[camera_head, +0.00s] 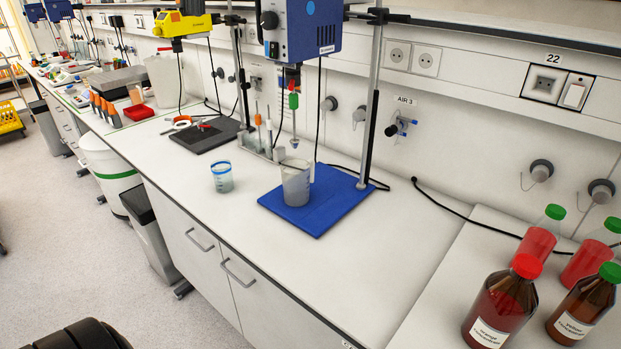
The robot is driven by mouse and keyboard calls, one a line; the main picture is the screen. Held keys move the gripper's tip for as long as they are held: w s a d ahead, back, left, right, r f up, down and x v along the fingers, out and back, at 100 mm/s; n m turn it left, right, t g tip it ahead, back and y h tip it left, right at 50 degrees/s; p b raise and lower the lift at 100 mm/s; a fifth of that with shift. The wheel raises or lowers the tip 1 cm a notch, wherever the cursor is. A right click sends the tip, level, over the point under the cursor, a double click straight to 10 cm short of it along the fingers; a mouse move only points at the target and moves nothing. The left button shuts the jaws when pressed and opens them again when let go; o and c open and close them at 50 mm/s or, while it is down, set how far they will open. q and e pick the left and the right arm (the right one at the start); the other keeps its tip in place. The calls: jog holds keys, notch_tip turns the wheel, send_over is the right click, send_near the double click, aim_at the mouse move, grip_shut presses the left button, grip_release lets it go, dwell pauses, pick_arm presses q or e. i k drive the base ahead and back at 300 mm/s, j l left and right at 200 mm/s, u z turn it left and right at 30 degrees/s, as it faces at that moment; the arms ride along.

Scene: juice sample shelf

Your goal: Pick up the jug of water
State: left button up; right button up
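A clear measuring jug (296,186) with a spout and a handle on its right stands upright on a blue base plate (325,215) in the head view. It looks greyish, and I cannot tell how much water it holds. The stirrer's shaft hangs just above it. Neither of my grippers can be made out. A dark rounded shape at the bottom left edge may be part of me.
A blue overhead stirrer (300,28) on a metal stand rises behind the jug. A small blue-rimmed cup (222,178) stands to its left. Brown bottles, one red-capped (500,305), stand at the lower right. The white bench (370,270) is clear in front.

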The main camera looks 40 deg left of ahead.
aim_at(301, 180)
jog(key=j, duration=1.3)
jog(key=j+z, duration=0.15)
jog(key=j, duration=1.15)
jog(key=k, duration=0.05)
